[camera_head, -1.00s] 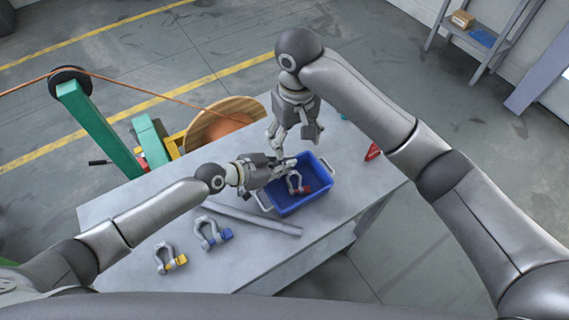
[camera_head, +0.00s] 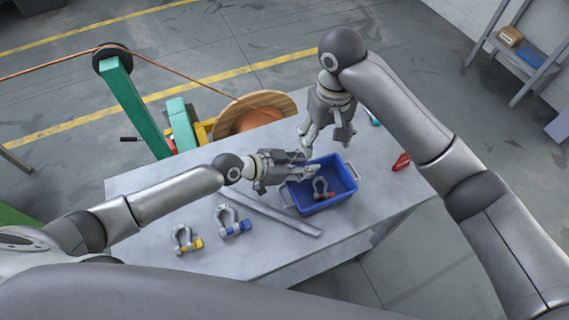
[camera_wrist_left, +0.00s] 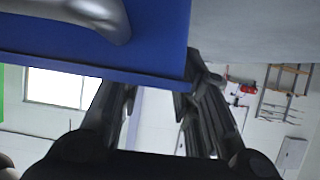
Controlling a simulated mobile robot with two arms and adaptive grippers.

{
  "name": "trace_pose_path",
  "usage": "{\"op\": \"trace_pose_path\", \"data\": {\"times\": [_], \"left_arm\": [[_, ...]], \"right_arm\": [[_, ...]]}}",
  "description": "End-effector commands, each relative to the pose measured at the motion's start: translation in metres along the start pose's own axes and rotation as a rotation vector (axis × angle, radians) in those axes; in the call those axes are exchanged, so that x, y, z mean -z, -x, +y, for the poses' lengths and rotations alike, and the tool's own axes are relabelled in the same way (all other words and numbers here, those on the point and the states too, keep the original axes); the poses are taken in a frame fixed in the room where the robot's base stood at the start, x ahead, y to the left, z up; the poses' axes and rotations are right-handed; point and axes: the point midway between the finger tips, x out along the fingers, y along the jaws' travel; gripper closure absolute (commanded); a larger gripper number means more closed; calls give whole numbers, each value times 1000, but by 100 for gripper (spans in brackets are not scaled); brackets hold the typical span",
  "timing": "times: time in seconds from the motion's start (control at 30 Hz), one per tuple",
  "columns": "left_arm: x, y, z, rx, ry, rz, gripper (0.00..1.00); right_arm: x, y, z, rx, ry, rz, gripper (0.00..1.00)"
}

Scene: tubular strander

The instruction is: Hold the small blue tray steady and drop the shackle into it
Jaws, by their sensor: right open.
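The small blue tray (camera_head: 345,177) stands on the grey table, with a grey handle at each end. A grey shackle with a red pin (camera_head: 321,190) lies inside it. My left gripper (camera_head: 307,164) is at the tray's back left rim. My right gripper (camera_head: 325,140) is open and empty, pointing down above the tray's back edge.
A shackle with a blue pin (camera_head: 231,221) and one with a yellow pin (camera_head: 186,239) lie at the front left of the table. A grey bar (camera_head: 270,213) lies left of the tray. A red object (camera_head: 401,162) lies to the right. A wooden reel (camera_head: 255,113) stands behind the table.

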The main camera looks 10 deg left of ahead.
Motion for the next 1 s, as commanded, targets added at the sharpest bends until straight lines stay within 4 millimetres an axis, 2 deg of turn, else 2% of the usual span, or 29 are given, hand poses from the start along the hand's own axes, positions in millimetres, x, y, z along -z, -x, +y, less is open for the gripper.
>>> {"op": "trace_pose_path", "data": {"times": [0.2,0.43,0.63,1.0], "left_arm": [[-2,46,-1,1,-3,-5,70],[-2,81,-1,1,-2,-5,70],[-1,94,0,1,-2,-3,70],[-1,96,0,0,0,-3,70]], "right_arm": [[0,0,0,0,0,0,31],[0,0,0,0,0,0,31],[0,0,0,0,0,0,31],[0,0,0,0,0,0,31]]}}
